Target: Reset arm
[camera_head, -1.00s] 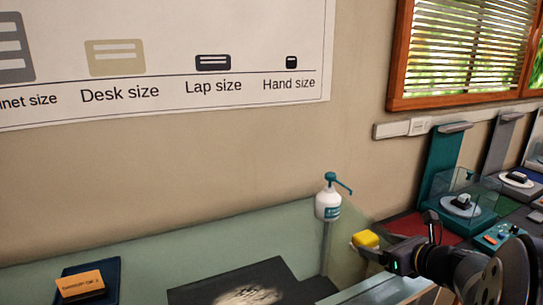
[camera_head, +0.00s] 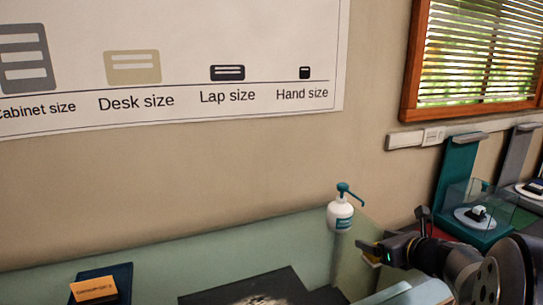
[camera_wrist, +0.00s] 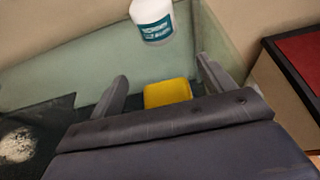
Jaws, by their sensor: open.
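My gripper (camera_head: 370,250) is at the lower right of the head view, in front of the pale green panel. In the wrist view its two fingers (camera_wrist: 162,68) are spread wide apart. A yellow block (camera_wrist: 167,93) shows between them, with gaps on both sides, and its lower part is hidden by the gripper body. In the head view only a little of the yellow block (camera_head: 371,261) shows just below the gripper tip. I cannot tell what supports it.
A white pump bottle with a teal top (camera_head: 341,215) stands close behind my gripper. A dark board with a pale patch (camera_head: 255,290) and an orange card on a dark blue stand (camera_head: 94,290) are lower left. A teal display stand (camera_head: 459,170) is at right.

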